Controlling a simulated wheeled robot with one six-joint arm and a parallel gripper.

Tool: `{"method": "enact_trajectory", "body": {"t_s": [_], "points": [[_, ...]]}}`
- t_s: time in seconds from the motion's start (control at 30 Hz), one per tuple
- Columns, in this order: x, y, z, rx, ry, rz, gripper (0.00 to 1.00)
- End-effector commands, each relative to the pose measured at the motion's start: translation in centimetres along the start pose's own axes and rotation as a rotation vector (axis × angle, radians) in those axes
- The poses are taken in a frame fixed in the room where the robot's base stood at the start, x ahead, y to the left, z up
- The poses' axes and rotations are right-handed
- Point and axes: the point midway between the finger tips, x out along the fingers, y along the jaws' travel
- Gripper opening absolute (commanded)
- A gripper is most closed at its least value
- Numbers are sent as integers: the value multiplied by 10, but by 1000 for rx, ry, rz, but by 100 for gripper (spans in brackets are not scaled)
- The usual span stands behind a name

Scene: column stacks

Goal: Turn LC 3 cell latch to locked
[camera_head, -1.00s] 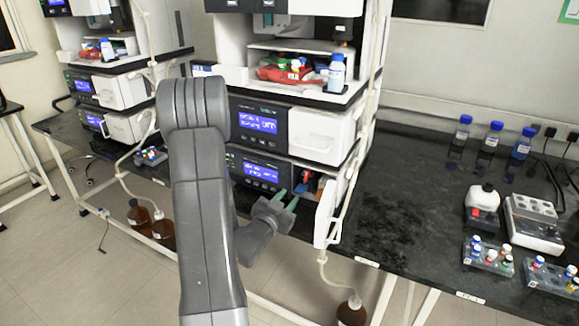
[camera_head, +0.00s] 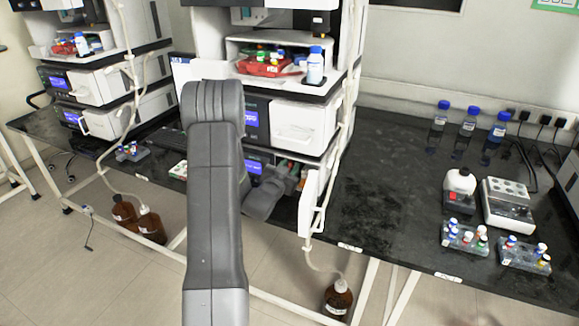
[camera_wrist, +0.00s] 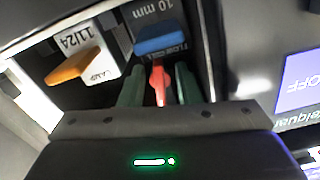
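The red latch (camera_wrist: 158,82) stands between the two green fingers of my gripper (camera_wrist: 158,90) in the wrist view. The fingers are apart, with a narrow gap showing on each side of the latch. The latch lies just below the blue handle (camera_wrist: 160,41) of a block marked "10 mm" and "flow cell". In the head view my gripper reaches into the open lower module of the middle stack. My arm hides part of that module, and the latch is not clear there.
An orange handle (camera_wrist: 75,67) on a block marked "lamp" is beside the flow cell. The module's white door (camera_head: 310,202) stands open at the right, with tubing (camera_head: 325,190) next to it. A brown bottle (camera_head: 338,299) is on the floor below.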

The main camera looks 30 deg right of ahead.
Motion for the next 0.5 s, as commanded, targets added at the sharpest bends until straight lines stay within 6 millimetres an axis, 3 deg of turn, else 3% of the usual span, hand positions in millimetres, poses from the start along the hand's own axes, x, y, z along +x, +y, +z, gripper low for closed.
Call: {"method": "enact_trajectory", "body": {"t_s": [0.17,0.33,0.5], "points": [[0,0,0,0,0,0,30],[0,0,0,0,0,0,0],[0,0,0,-3,0,0,0]]}}
